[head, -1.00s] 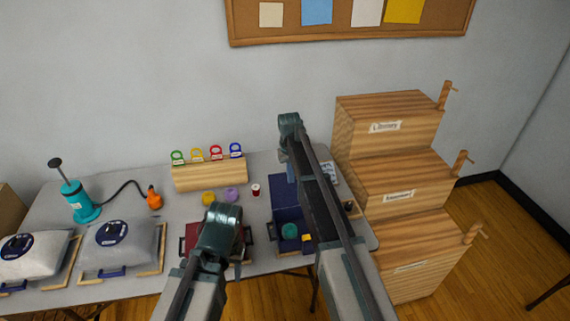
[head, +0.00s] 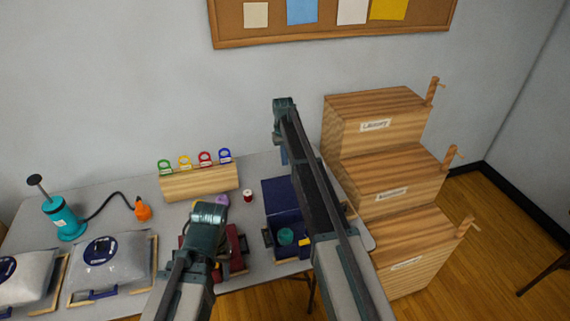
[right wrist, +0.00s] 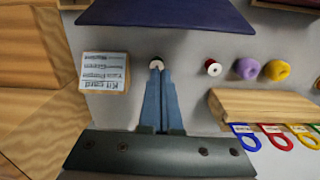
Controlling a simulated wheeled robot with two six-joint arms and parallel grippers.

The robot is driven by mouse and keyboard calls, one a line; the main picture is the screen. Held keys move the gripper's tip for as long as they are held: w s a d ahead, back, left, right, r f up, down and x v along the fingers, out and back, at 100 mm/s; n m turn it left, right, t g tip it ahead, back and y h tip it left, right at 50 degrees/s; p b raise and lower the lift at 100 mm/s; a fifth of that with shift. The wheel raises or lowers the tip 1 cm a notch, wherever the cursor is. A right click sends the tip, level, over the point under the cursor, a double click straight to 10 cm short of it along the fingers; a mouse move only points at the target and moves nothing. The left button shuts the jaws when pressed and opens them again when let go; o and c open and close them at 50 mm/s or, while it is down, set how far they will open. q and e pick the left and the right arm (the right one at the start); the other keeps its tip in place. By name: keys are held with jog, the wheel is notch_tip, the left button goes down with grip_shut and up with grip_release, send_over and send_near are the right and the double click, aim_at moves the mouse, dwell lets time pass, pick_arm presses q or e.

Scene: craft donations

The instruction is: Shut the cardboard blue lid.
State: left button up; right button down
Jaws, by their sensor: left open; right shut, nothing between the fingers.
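The open blue box (head: 290,236) stands on the table, with its blue lid (head: 282,194) raised at the wall side. A teal ball and a yellow piece show in the box. The lid's dark blue panel (right wrist: 165,12) also shows at the top of the right wrist view. My right gripper (head: 284,156) is beyond the lid, toward the wall; its arm covers the box's right side.
The red box (head: 236,250) is left of the blue one. A red spool (head: 247,196), a wooden rack (head: 200,183) with coloured tags and a kit card (right wrist: 105,72) are nearby. Wooden stepped boxes (head: 390,180) stand right of the table. A small white round thing is at the right fingertips.

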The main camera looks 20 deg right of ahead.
aim_at(288, 180)
jog(key=s+f+b, duration=0.1)
jog(key=f+b, duration=0.1)
jog(key=s+f+b, duration=0.1)
jog(key=f+b, duration=0.1)
jog(key=f, duration=0.1)
jog(key=s+f+b, duration=0.1)
jog(key=f+b, duration=0.1)
jog(key=b, duration=0.1)
jog(key=shift+s+f, duration=0.15)
jog(key=shift+f, duration=0.15)
jog(key=shift+s+r, duration=0.15)
jog(key=shift+s, duration=0.2)
jog(key=shift+s, duration=0.1)
